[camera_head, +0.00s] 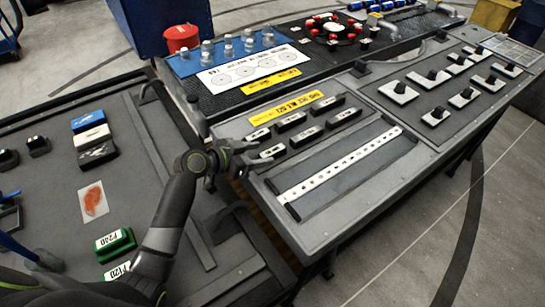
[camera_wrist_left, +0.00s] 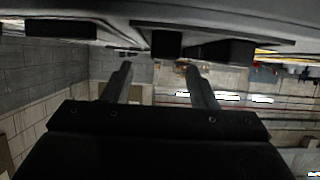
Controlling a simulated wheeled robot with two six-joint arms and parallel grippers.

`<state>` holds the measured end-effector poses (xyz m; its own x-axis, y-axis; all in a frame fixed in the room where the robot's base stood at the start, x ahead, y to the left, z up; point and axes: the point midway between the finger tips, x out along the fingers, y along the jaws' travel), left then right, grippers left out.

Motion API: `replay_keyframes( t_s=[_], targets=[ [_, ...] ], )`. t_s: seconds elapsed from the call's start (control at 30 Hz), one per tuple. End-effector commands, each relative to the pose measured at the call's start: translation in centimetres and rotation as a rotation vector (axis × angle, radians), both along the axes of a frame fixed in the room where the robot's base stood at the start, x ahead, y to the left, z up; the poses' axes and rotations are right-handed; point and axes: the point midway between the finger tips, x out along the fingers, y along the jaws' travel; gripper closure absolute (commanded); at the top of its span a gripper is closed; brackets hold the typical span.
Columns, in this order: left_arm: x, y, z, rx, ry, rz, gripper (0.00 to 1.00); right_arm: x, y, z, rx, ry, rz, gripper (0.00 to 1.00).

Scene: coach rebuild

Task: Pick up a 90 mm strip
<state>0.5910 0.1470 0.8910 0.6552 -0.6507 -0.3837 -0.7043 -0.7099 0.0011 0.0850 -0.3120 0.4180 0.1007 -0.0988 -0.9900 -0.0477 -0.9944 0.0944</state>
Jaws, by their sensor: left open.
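My left gripper (camera_head: 256,152) is open and empty at the left end of the rows, beside the nearest strips. In the left wrist view, the open fingers (camera_wrist_left: 159,68) have nothing between them, and dark blocks (camera_wrist_left: 228,50) show along the surface at the top. Contact with a strip cannot be told. My right gripper is not in view.
A long white perforated bar (camera_head: 340,165) lies in front of the strips. Black knobs on white plates (camera_head: 398,92) stand to the right. A blue board with bottles (camera_head: 228,48) and a red tub (camera_head: 181,38) are behind. Green blocks (camera_head: 115,243) lie on the left bench.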

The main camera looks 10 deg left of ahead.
Motion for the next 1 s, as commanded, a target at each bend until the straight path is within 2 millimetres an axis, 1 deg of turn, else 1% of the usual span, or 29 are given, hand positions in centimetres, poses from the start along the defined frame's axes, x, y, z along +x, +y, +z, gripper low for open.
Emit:
replay_keyframes(
  t_s=[0.03, 0.13, 0.27, 0.4, 0.5, 0.6, 0.8, 0.83, 0.87, 1.0],
  targets=[
    [0.4, -0.4, -0.4, -0.002, 0.0, -0.001, 0.47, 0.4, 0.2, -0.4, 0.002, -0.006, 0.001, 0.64],
    [0.7, -0.8, -0.5, -0.002, 0.0, -0.001, 0.47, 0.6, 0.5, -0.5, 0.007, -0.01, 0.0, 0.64],
    [1.6, -1.4, -1.1, -0.001, 0.0, -0.001, 0.47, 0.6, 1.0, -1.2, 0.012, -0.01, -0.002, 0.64],
    [3.3, -2.7, -2.1, -0.002, -0.001, -0.002, 0.47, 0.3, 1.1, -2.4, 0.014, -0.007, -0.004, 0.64],
    [4.0, -3.4, -2.5, -0.001, 0.0, -0.001, 0.47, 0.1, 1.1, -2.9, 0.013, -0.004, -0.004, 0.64],
    [4.4, -3.8, -2.5, -0.001, 0.0, -0.001, 0.47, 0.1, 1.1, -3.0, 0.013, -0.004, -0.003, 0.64],
    [4.4, -3.8, -2.5, 0.0, 0.0, 0.0, 0.47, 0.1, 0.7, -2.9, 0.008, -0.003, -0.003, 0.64],
    [4.4, -3.8, -2.5, 0.0, 0.0, 0.0, 0.49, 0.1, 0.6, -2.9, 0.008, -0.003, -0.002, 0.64],
    [4.4, -3.8, -2.5, 0.0, 0.0, 0.0, 0.53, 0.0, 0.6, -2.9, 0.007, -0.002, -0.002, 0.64],
    [4.4, -3.8, -2.5, 0.0, 0.0, 0.0, 0.71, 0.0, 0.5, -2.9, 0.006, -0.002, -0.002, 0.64]
  ],
)
